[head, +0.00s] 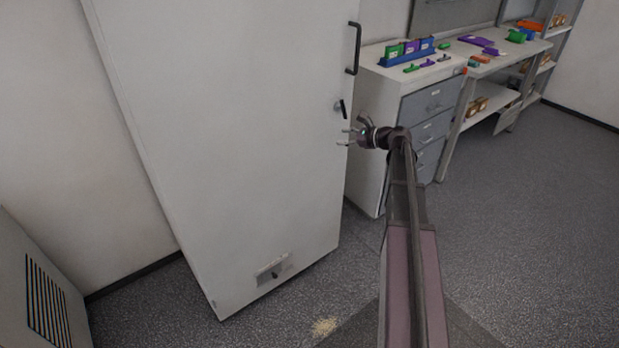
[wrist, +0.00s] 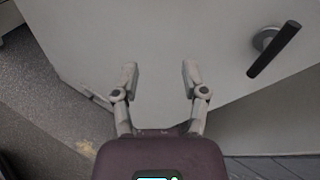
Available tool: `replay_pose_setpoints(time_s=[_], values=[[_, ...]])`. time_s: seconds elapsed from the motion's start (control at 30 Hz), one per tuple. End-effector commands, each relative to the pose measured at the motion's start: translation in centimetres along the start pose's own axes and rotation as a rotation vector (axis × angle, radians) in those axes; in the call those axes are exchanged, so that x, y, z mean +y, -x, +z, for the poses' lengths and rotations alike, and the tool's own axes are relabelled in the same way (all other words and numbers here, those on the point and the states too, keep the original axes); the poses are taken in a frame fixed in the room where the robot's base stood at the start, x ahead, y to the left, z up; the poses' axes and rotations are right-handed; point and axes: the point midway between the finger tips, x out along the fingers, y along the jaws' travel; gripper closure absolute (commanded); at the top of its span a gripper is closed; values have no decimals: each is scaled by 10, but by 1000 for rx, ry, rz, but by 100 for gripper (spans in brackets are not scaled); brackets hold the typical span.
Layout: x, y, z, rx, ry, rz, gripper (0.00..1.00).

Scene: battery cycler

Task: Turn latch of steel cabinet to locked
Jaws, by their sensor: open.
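The steel cabinet (head: 240,140) is a tall pale box with its door shut, at the left centre of the head view. Its latch (head: 341,109) is a small dark lever on a round silver base near the door's right edge, below the black bar handle (head: 352,48). In the wrist view the latch (wrist: 274,48) shows at the upper right, slanting, with its free end down and to the left. My gripper (head: 345,138) is open and empty, just below the latch in the head view. In the wrist view its two fingers (wrist: 157,80) point at the bare cabinet door (wrist: 150,40), left of the latch.
A drawer unit (head: 425,110) with a blue rack (head: 407,55) on top stands right of the cabinet. A workbench and shelves continue behind it. A vented grey box (head: 45,290) is at the lower left. The floor (head: 520,240) at right is clear.

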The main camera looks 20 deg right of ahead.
Motion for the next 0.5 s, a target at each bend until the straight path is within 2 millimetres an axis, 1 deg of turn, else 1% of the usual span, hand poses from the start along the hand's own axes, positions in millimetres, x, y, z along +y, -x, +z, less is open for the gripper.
replay_pose_setpoints(time_s=[0.03, 0.5], values=[[8, -3, 3, 11, 23, 16, 43], [69, -27, 13, 110, 267, 172, 43]])
